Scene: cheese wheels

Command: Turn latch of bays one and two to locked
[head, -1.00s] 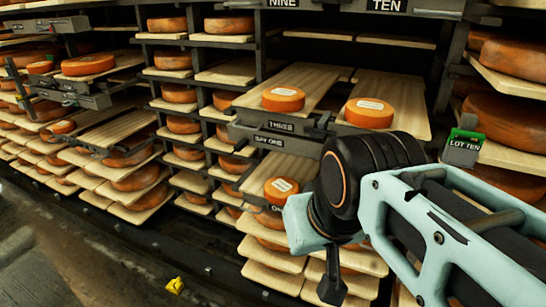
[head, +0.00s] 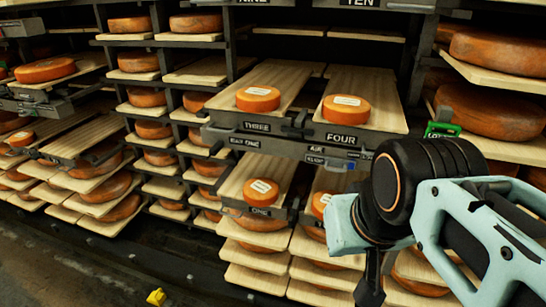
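Bay one is a pulled-out shelf board with an orange cheese wheel (head: 261,190) on it, and its front plate (head: 261,212) reads ONE. A second wheel (head: 320,203) sits on the board to its right, presumably bay two; my arm partly hides that board and its label is not visible. A label strip reading BAY ONE (head: 245,142) is on the rail above. A small blue part (head: 351,166) shows at that rail's right end. The latches are too small to tell their positions. My gripper (head: 370,288) hangs dark below my wrist at the bottom; its fingers cannot be made out.
Above are bay boards labelled THREE (head: 257,126) and FOUR (head: 342,138), each with a wheel, sticking out over the lower bays. Racks of wheels fill the left and right. A green-topped tag (head: 441,130) is behind my arm. A yellow object (head: 156,297) lies on the floor.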

